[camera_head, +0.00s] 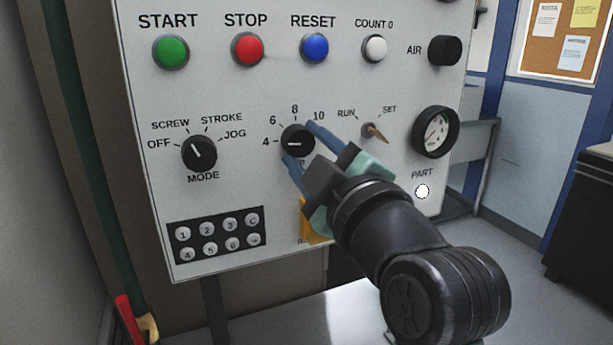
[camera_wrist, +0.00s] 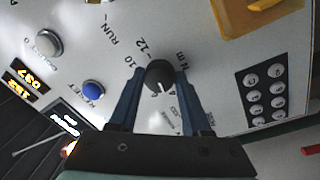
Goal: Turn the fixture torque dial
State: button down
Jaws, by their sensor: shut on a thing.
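The torque dial (camera_head: 297,142) is a round black knob with a white pointer line, on the white control panel. Its scale shows 4, 6, 8 and 10 in the head view, and the pointer line lies toward 4. My gripper (camera_head: 301,146) reaches it from the lower right, with one blue finger at its upper right and one at its lower left. In the wrist view the dial (camera_wrist: 159,75) sits between the two blue fingertips (camera_wrist: 159,78), and the jaws are shut on it. Part of the scale is hidden behind the fingers in the head view.
The mode knob (camera_head: 199,153) is left of the dial, and the RUN/SET key switch (camera_head: 372,132) and a gauge (camera_head: 435,132) are right. Coloured buttons, including blue RESET (camera_head: 314,47), run above. A keypad (camera_head: 216,234) is at lower left. Open floor lies right of the panel.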

jog(key=shift+n+b, duration=0.8)
jog(key=shift+n, duration=0.1)
jog(key=shift+c, duration=1.8)
grip_release()
jog(key=b+v, duration=0.2)
jog(key=v, duration=1.1)
jog(key=shift+w, duration=0.1)
